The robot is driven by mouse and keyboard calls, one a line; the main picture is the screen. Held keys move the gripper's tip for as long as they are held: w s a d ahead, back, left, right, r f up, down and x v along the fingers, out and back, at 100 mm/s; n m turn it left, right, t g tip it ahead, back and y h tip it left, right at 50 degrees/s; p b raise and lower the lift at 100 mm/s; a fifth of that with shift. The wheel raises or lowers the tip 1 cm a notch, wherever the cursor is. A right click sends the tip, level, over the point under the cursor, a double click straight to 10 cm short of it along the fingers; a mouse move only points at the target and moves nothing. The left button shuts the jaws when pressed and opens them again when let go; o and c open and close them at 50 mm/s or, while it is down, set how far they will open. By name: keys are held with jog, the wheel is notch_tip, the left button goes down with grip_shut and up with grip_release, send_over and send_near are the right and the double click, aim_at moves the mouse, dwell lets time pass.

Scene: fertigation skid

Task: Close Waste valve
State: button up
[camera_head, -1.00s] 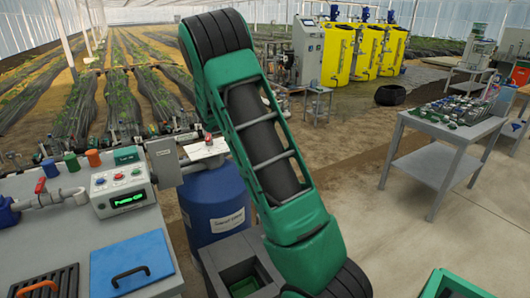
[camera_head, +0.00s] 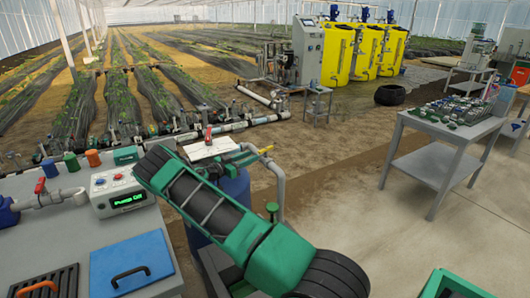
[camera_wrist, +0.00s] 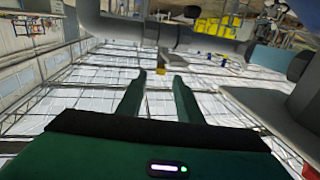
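No valve carries a readable "Waste" label, so I cannot tell which one is the Waste valve. A yellow lever (camera_head: 250,149) sits on grey pipework beside the blue barrel (camera_head: 236,188). A red-handled valve (camera_head: 40,186) is on the grey pipe at the left bench. Another red handle (camera_head: 208,134) stands over the white plate above the barrel. In the head view my arm hides part of the barrel.
A control box (camera_head: 121,192) reading "Pump Off" stands on the left bench (camera_head: 60,240), with a blue board (camera_head: 133,263) in front. A grey table (camera_head: 437,150) with small parts is at right. Yellow tanks (camera_head: 365,50) stand behind. The floor between is open.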

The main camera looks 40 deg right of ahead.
aim_at(266, 150)
jog(key=d, duration=1)
jog(key=shift+d, duration=0.35)
grip_shut()
